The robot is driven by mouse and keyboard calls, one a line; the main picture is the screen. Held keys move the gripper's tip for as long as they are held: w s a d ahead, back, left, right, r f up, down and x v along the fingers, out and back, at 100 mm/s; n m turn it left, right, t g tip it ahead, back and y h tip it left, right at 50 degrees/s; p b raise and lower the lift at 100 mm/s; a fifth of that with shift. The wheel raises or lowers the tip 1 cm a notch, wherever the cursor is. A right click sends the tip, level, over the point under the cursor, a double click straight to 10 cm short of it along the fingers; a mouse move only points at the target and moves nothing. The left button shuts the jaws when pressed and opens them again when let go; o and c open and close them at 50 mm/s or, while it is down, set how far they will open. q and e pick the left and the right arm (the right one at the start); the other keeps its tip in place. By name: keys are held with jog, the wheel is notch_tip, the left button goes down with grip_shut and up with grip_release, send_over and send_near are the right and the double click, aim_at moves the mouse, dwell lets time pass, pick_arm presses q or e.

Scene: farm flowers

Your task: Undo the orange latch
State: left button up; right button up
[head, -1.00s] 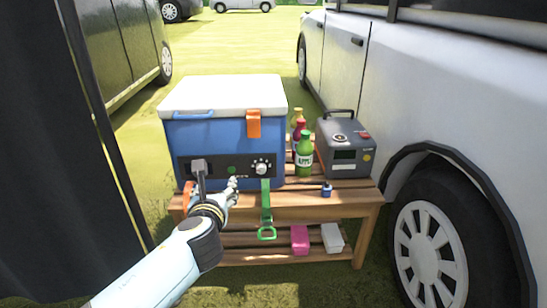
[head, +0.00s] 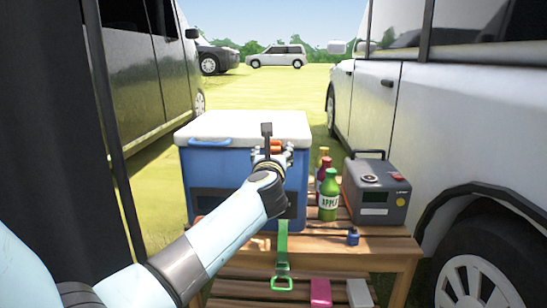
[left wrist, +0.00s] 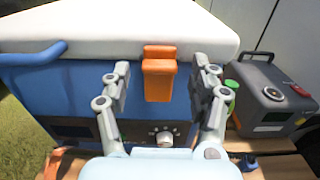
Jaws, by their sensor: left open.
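The orange latch (left wrist: 159,78) is on the front of the blue cooler (left wrist: 40,95), just under the white lid (left wrist: 110,28). In the left wrist view it hangs flat against the front, its top at the lid's edge. My left gripper (left wrist: 161,85) is open, with one finger on each side of the latch and no clear contact. In the head view the left gripper (head: 272,150) is in front of the latch and hides most of it. The cooler (head: 215,165) and its white lid (head: 240,126) stand on a wooden table. My right gripper is not in view.
Several bottles, one a green bottle (head: 329,195), stand right of the cooler beside a grey power box (head: 376,190). A green strap (head: 282,250) hangs at the table's (head: 370,248) front. A white van (head: 470,130) is close on the right; a dark curtain (head: 45,130) is on the left.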

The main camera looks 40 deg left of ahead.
pick_arm(q)
jog(key=shift+x, duration=0.75)
grip_shut()
